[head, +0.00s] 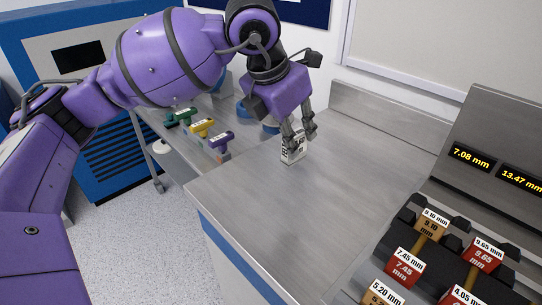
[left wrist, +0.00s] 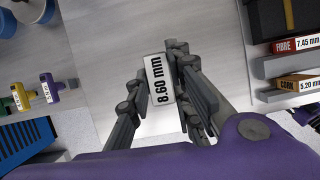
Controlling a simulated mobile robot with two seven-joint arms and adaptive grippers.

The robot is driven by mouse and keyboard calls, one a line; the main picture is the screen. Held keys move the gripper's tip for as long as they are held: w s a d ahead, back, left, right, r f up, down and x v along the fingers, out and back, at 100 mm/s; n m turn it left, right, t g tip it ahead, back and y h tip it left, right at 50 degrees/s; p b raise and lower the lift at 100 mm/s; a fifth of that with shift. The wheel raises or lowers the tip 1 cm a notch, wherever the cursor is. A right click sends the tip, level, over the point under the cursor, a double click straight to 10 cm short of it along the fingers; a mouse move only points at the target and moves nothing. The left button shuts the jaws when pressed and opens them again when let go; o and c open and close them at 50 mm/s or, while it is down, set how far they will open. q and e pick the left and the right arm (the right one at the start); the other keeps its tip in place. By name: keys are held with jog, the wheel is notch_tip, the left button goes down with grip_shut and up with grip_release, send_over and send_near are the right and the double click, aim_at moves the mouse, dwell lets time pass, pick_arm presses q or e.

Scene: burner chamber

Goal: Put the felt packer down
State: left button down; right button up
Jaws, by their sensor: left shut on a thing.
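The felt packer (head: 292,150) is a small pale block with a white label. In the left wrist view the packer (left wrist: 160,80) reads 8.60 mm. My left gripper (head: 300,138) is shut on it, with a finger on each side, over the left part of the steel bench top (head: 310,205). The gripper also shows in the left wrist view (left wrist: 160,95). The packer is at or very close to the bench surface; I cannot tell whether it touches. The fingers hide part of its sides. My right gripper is not in view.
At the right, a rack (head: 385,250) holds several labelled packers below a panel with yellow readouts (head: 472,158). Green, yellow and purple T-handled tools (head: 202,128) stand left of the bench, near blue round items (head: 270,127). The bench middle is clear.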

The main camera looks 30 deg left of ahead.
pick_arm(q)
jog(key=shift+w, duration=0.25)
jog(key=shift+w+a+f+p, duration=0.2)
jog(key=shift+w+f+p, duration=0.3)
jog(key=shift+w+f, duration=6.15)
jog(key=shift+r, duration=0.1)
jog(key=c, duration=1.6)
grip_release()
jog(key=shift+o, duration=0.2)
